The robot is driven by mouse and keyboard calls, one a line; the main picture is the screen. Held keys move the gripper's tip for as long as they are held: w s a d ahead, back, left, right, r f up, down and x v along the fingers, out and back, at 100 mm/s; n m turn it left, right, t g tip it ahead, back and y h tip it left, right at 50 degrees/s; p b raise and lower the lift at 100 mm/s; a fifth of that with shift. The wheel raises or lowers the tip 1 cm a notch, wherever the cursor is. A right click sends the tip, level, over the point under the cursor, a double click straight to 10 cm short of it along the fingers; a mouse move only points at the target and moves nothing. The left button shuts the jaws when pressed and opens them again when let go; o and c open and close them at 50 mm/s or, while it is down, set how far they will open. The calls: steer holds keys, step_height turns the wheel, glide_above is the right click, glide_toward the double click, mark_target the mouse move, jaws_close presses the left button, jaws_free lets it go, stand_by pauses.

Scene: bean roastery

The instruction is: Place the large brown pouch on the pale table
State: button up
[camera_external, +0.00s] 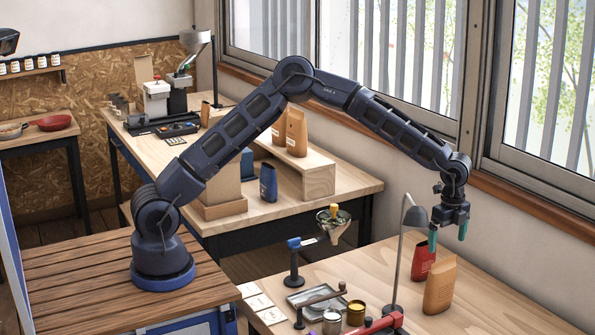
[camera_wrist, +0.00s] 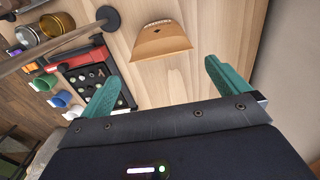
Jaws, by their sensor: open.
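A large brown pouch (camera_external: 440,287) stands upright on the pale wooden table (camera_external: 480,312) in the right foreground. In the wrist view a brown pouch (camera_wrist: 160,42) shows beyond the fingertips, between them and apart from both. My gripper (camera_external: 448,238) is open and empty, pointing down above the pouches; its teal fingers are spread wide in the wrist view (camera_wrist: 160,80). A red pouch (camera_external: 423,258) stands just behind the brown one, partly hidden, below the left finger. Other brown pouches (camera_external: 297,133) stand on a wooden riser on the farther table.
A grey desk lamp (camera_external: 402,255) rises just left of the pouches. Jars (camera_external: 355,313), a red-handled tool (camera_external: 375,325) and a dripper stand (camera_external: 293,265) crowd the table's left part. The table right of the brown pouch is clear up to the window wall.

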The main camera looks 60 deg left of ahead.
steer(key=shift+r, duration=0.3)
steer(key=s+a+r+n+t+y, duration=0.1)
steer(key=s+a+r+n, duration=0.2)
steer(key=s+a+r, duration=0.45)
steer(key=s+a+r+n+t, duration=0.1)
steer(key=s+a+r+n, duration=0.3)
steer(key=a+r, duration=0.6)
steer(key=s+a+r+n+y, duration=0.1)
steer(key=s+a+r+n, duration=0.1)
steer(key=s+a+r, duration=0.65)
steer(key=s+a+f+n+t+h, duration=0.1)
steer(key=s+a+n, duration=0.3)
steer(key=s+a, duration=0.6)
steer(key=s+a+f+n+t+h, duration=0.1)
steer(key=s+a+f+n, duration=0.1)
steer(key=s+a+n, duration=0.3)
steer(key=s+a, duration=0.4)
steer(key=s, duration=0.6)
steer(key=shift+a+f+t, duration=0.15)
steer(key=shift+a+t, duration=0.15)
steer(key=shift+a, duration=0.1)
